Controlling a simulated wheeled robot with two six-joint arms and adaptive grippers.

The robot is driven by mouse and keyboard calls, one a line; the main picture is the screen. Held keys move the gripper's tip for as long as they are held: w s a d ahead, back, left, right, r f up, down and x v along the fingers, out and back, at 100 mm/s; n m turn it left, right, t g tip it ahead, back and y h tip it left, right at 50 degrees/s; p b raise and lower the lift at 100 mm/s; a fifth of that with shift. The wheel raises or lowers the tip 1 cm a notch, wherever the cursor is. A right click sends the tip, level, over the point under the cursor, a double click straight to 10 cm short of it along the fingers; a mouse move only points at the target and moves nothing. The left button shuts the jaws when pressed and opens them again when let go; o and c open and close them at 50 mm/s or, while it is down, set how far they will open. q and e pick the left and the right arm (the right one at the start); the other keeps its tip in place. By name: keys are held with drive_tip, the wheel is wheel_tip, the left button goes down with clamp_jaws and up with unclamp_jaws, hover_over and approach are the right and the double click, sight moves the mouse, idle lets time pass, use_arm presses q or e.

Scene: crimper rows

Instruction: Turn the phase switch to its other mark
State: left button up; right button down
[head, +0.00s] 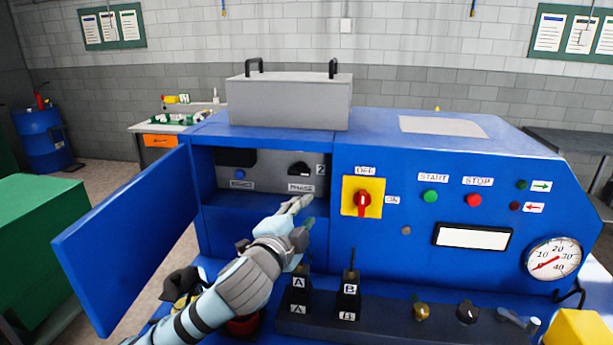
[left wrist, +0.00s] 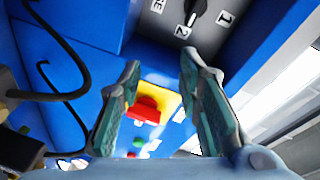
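The phase switch (head: 298,169) is a black rotary knob on a grey panel inside the open compartment, above a PHASE label (head: 301,188). A mark 2 (head: 320,169) shows at its right. In the left wrist view the knob (left wrist: 196,9) is partly cut by the top edge, between marks 1 (left wrist: 225,17) and 2 (left wrist: 183,32). Its white pointer seems to face mark 2. My left gripper (head: 303,212) is in front of and below the switch, apart from it. Its fingers are spread and empty in the left wrist view (left wrist: 161,66). My right gripper is not in view.
The blue compartment door (head: 125,235) stands open at left. A red knob on a yellow plate (head: 362,197) is right of the compartment. Levers A (head: 299,284) and B (head: 348,286) stand below my left gripper. A blue button (head: 240,174) is left of the switch.

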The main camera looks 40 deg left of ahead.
sight(298, 174)
use_arm(q)
drive_tip(key=a+r+m+y, duration=0.2)
drive_tip(key=a+y, duration=0.1)
drive_tip(key=a, duration=0.1)
drive_tip(key=p+x, duration=0.2)
drive_tip(key=x, duration=1.1)
drive_tip(key=shift+a, duration=0.15)
clamp_jaws()
